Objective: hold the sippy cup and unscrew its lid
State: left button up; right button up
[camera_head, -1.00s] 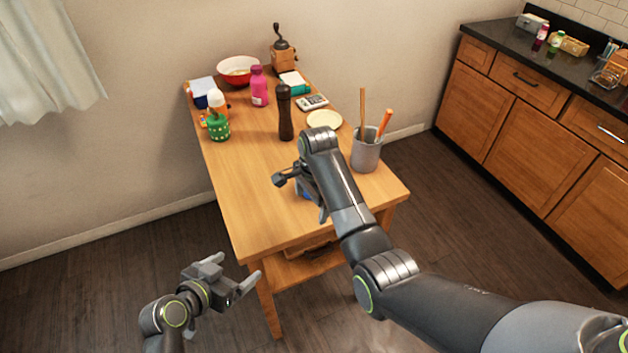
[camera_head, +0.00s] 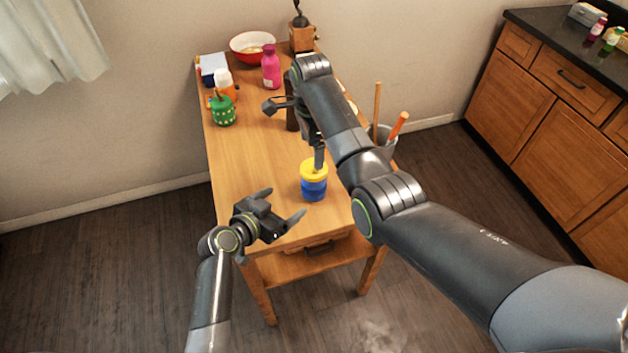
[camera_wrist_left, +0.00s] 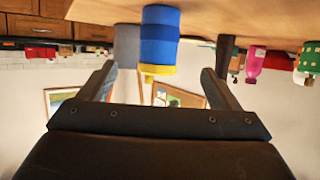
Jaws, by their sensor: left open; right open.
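The sippy cup (camera_head: 313,188) has a blue body and a yellow lid (camera_head: 308,173) and stands upright on the table's near part. In the upside-down left wrist view, the cup (camera_wrist_left: 158,42) is ahead of the open fingers, in line with the gap between them. My left gripper (camera_head: 286,202) is open and empty, at the table's near edge, left of the cup and apart from it. My right gripper (camera_head: 294,131) is open above and behind the cup. One of its fingers overlaps the lid in the picture; I cannot tell whether it touches.
The wooden table (camera_head: 240,165) is clear left of the cup. A dark pepper mill (camera_head: 291,118) stands partly hidden behind my right gripper. A grey utensil pot (camera_head: 385,140) is at right. A green cup (camera_head: 223,112), pink bottle (camera_head: 271,68) and red bowl (camera_head: 252,48) stand farther back.

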aim_at(314, 183)
pick_arm(q)
jog(key=x, duration=1.3)
jog(key=shift+w+d, duration=0.1)
jog(key=shift+w, duration=0.05)
pick_arm(e)
jog(key=shift+w+d+f, duration=0.25)
jog(key=shift+w+d, duration=0.1)
pick_arm(q)
jog(key=shift+w+d+f, duration=0.3)
jog(key=shift+w, duration=0.15)
pick_arm(e)
jog(key=shift+s+a, duration=0.1)
pick_arm(q)
grip_shut()
pick_arm(e)
jog(key=n, duration=0.4)
jog(key=shift+n, duration=0.3)
jog(key=shift+f, duration=3.95)
